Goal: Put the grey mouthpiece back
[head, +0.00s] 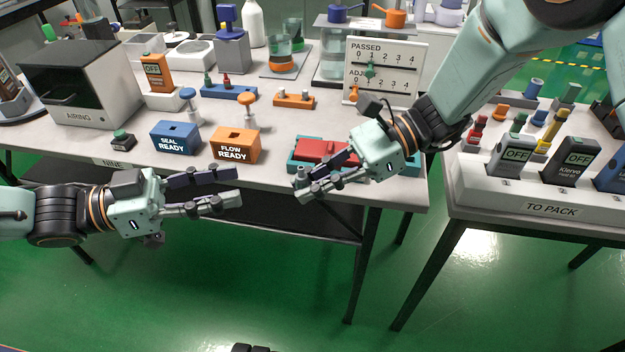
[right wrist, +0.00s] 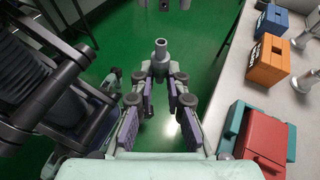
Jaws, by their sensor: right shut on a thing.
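The small grey mouthpiece (head: 302,181) is at the fingertips of my right gripper (head: 312,188), in front of the bench edge. In the right wrist view the mouthpiece (right wrist: 161,50) stands up between the shut fingertips (right wrist: 161,73), above the green floor. My left gripper (head: 240,184) is open and empty, left of the right one and in front of the bench. An orange rack (head: 294,101) with small pale pegs or pieces stands on the bench, and a blue rack (head: 229,93) with a green and a red mouthpiece stands to its left.
A teal tray with a red block (head: 318,150) lies under my right gripper's arm at the bench front. Blue SEAL READY (head: 175,138) and orange FLOW READY (head: 235,145) boxes stand left. A PASSED board (head: 385,72) stands behind. The TO PACK tray (head: 552,209) is right.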

